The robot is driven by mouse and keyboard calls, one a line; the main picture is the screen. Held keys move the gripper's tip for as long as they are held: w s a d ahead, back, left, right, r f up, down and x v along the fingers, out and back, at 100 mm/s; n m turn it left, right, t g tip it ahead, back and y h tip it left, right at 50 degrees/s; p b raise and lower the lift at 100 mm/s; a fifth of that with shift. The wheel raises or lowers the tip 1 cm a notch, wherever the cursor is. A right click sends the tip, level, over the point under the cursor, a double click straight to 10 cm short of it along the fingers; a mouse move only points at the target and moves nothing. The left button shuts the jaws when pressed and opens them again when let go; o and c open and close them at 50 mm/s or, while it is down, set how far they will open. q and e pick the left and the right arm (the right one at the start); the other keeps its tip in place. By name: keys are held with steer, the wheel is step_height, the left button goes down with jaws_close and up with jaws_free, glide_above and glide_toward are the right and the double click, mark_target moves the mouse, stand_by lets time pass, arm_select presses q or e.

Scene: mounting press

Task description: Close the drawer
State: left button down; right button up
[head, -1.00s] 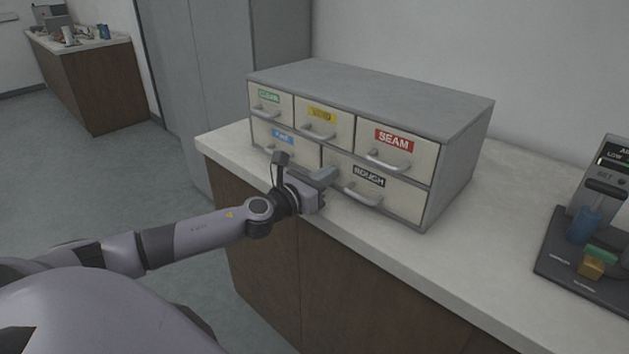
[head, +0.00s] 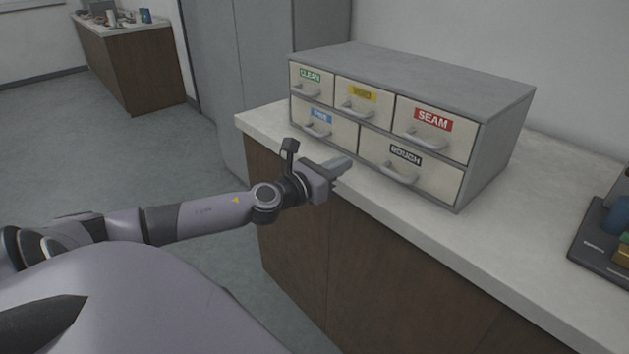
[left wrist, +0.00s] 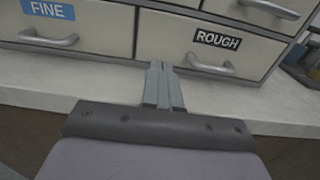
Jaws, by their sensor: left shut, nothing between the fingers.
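The grey drawer cabinet (head: 487,160) stands on the counter with several cream drawers. The upper row holds CLEAN (head: 311,91), a yellow-labelled drawer (head: 360,112) and SEAM (head: 430,143). The lower row holds FINE (head: 335,132) and ROUGH (head: 420,181). All fronts look flush with the cabinet. My left gripper (head: 345,164) is shut and empty, in front of the lower row. In the left wrist view its fingertips (left wrist: 159,68) point at the divider between FINE (left wrist: 88,18) and ROUGH (left wrist: 180,40), close below the handles. My right gripper is not seen.
The pale counter (head: 540,235) has bare room in front and to the right of the cabinet. A dark device base (head: 600,250) sits at the right edge. A grey locker (head: 240,90) stands behind, and another bench (head: 130,70) is far left.

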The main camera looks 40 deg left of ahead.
arm_select(q)
steer(key=s+b, duration=0.1)
steer(key=s, duration=0.5)
steer(key=shift+s+a, duration=0.2)
steer(key=shift+s, duration=0.1)
steer(key=s+d+f+n+g+y+p, duration=0.1)
steer(key=s+d+f+n+g+p, duration=0.2)
steer(key=f+n, duration=0.45)
steer(key=s+d+f+n+g+y+p, duration=0.1)
steer(key=s+d+f+n+p, duration=0.3)
steer(key=n, duration=0.6)
steer(key=s+d+f+n+g+h+p, duration=0.1)
steer(key=s+d+f+n, duration=0.2)
steer(key=s+d+n, duration=0.3)
steer(key=s+d+f+n+g+h+p, duration=0.1)
steer(key=s+d+f+n+g, duration=0.1)
steer(key=s+d+f+n, duration=0.2)
steer(key=s+d+n, duration=0.1)
steer(key=d+n, duration=0.2)
steer(key=n, duration=0.4)
steer(key=shift+s+d+h, duration=0.25)
steer(key=shift+s+h, duration=0.05)
steer(key=shift+s, duration=0.05)
steer(key=shift+f, duration=0.1)
